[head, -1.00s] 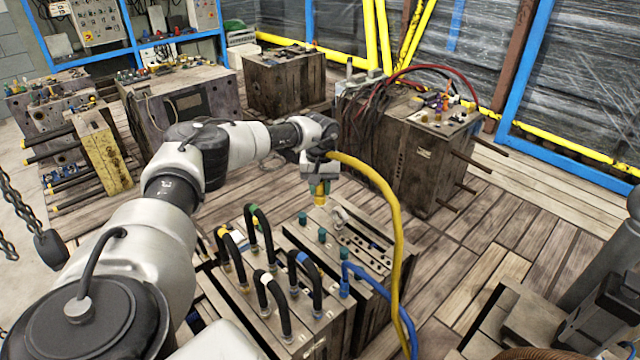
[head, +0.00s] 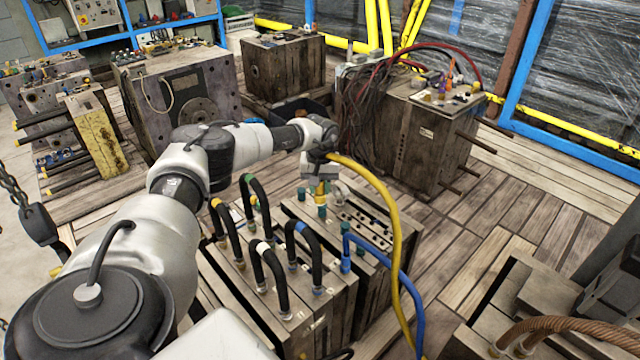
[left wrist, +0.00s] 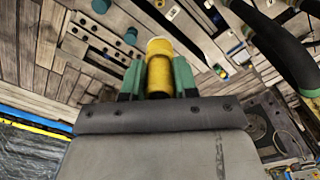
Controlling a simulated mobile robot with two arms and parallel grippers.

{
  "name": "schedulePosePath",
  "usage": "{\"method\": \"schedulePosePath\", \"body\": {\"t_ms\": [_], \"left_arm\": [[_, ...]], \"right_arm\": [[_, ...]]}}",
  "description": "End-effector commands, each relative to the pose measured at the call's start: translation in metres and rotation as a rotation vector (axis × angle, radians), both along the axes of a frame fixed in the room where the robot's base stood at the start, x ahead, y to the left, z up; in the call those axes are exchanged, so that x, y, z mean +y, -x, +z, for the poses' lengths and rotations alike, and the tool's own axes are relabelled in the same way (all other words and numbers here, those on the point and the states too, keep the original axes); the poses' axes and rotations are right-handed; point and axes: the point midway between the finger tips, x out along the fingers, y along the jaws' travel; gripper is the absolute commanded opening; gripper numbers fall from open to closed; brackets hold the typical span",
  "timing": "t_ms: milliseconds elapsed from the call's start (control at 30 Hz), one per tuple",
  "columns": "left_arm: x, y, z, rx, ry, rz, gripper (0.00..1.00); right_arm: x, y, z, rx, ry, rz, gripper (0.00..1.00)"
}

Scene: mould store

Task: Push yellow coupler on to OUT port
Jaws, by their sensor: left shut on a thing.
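The yellow coupler (head: 322,187) is at the end of the yellow hose (head: 392,215). My left gripper (head: 319,182) is shut on it, above the mould block (head: 325,280). In the left wrist view the yellow coupler (left wrist: 160,68) stands between the two green fingers (left wrist: 159,82). Teal ports (head: 320,211) stand on the block's top close below the coupler in the head view. In the left wrist view a teal port (left wrist: 130,36) shows apart from the coupler. I cannot read which port is OUT, nor see the coupler's far end. My right gripper is not in view.
Several black hose loops (head: 268,270) rise from the block left of the gripper. A blue hose (head: 408,280) leaves its right side. Another mould block with red and dark hoses (head: 418,130) stands behind right. Open plank floor (head: 500,230) lies to the right.

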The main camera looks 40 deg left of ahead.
Motion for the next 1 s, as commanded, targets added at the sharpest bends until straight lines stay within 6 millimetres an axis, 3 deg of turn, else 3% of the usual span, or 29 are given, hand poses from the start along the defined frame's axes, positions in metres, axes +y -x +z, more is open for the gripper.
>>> {"method": "schedulePosePath", "body": {"t_ms": [33, 900, 1000], "left_arm": [[0.000, 0.000, -0.011, 0.000, 0.000, 0.000, 0.00], [0.000, 0.000, -0.107, -0.001, 0.001, 0.000, 0.00], [0.000, -0.001, -0.110, -0.002, 0.001, 0.000, 0.00]], "right_arm": [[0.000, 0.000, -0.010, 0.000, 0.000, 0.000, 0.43], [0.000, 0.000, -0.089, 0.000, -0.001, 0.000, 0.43], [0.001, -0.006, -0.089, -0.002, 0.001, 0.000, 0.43]]}}
